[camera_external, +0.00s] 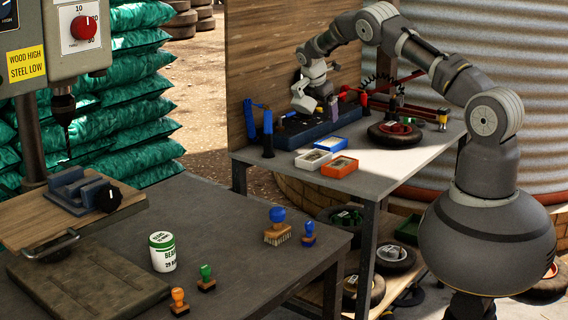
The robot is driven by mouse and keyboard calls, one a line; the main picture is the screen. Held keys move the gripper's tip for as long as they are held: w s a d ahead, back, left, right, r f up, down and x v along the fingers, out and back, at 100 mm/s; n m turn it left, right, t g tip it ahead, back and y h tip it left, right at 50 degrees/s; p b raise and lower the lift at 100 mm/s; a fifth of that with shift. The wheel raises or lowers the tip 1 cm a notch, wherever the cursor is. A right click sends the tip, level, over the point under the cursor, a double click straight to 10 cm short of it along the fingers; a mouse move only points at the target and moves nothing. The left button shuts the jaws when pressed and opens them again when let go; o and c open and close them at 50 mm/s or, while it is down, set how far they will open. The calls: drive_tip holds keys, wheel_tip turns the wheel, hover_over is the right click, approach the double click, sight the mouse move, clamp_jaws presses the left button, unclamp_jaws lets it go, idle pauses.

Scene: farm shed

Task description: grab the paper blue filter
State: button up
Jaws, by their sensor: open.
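A small flat rectangular filter with a blue frame and pale insert (331,144) lies on the back workbench; it looks like the paper blue filter. A white-framed one (311,159) and an orange-framed one (340,167) lie in front of it. My gripper (306,108) points down over the dark blue tool rack (290,138), behind and to the left of the blue filter and apart from it. It is open and I see nothing in it. Its fingers are small and partly lost against the rack.
Upright blue-handled tools (267,133) stand left of the rack. A dark wheel with a red hub (394,134) lies right of the filters. A wooden panel (290,60) closes the bench's back left. The bench top (400,162) is bare at the front right.

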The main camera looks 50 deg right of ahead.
drive_tip(key=n+b, duration=0.1)
hover_over(328, 142)
drive_tip(key=a, duration=0.2)
drive_tip(key=shift+g, duration=0.4)
drive_tip(key=f, duration=0.6)
drive_tip(key=shift+s+d+f, duration=0.15)
drive_tip(key=shift+s+f, duration=0.05)
drive_tip(key=shift+f, duration=0.05)
drive_tip(key=b+x, duration=0.1)
drive_tip(key=x, duration=0.1)
drive_tip(key=b+x, duration=0.2)
drive_tip(key=x, duration=0.1)
drive_tip(key=shift+w+f, duration=0.2)
drive_tip(key=shift+w, duration=0.05)
drive_tip(key=shift+a+r, duration=0.15)
drive_tip(key=shift+a, duration=0.1)
drive_tip(key=c, duration=1.2)
